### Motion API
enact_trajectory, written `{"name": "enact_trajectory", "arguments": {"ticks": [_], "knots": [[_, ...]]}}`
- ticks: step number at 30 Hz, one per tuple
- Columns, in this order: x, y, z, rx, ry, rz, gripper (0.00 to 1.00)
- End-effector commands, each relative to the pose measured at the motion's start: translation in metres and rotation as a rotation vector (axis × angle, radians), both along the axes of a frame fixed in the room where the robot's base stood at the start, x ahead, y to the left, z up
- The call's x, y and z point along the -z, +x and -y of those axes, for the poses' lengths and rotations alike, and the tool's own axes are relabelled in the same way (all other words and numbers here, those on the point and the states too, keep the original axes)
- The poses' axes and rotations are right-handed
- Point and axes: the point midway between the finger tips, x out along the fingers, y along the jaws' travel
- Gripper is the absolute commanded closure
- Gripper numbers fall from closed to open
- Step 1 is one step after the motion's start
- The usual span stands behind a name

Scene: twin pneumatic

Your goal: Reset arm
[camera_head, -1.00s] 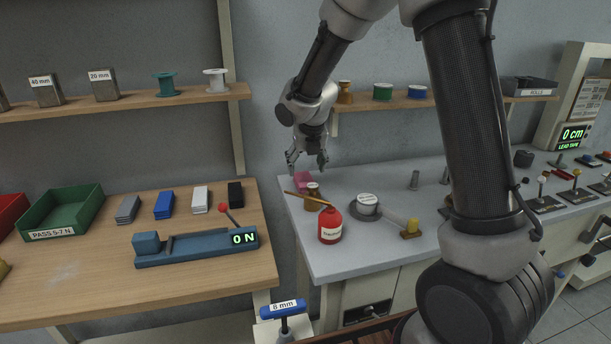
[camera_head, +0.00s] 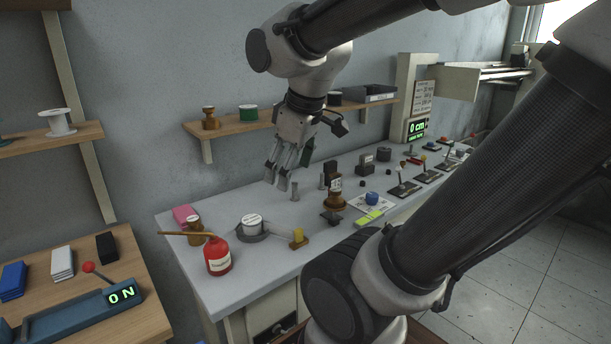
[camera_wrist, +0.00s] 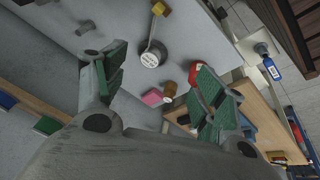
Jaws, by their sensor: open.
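My gripper (camera_head: 279,170) hangs above the back of the grey bench (camera_head: 213,279), pointing down. Its two fingers are apart and nothing is between them. In the wrist view my gripper (camera_wrist: 158,95) shows green-padded fingers spread wide, with the bench top far below. My arm reaches in from the upper right of the head view.
On the bench are a red bottle (camera_head: 218,257), a pink block (camera_head: 184,215), a white-topped round tin (camera_head: 252,226) and a brown stamp-like object (camera_head: 334,188). A wall shelf (camera_head: 226,128) with spools is behind my gripper. A wooden table (camera_head: 140,318) stands at left.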

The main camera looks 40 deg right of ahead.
Motion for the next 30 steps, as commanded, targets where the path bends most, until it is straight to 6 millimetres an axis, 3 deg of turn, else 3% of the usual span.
{"name": "enact_trajectory", "arguments": {"ticks": [3,7,30], "knots": [[0.002,-0.033,0.002,0.251,0.113,0.009,0.30],[0.005,-0.049,0.002,0.382,0.172,0.007,0.30],[0.005,-0.050,0.002,0.399,0.180,0.007,0.30]]}}
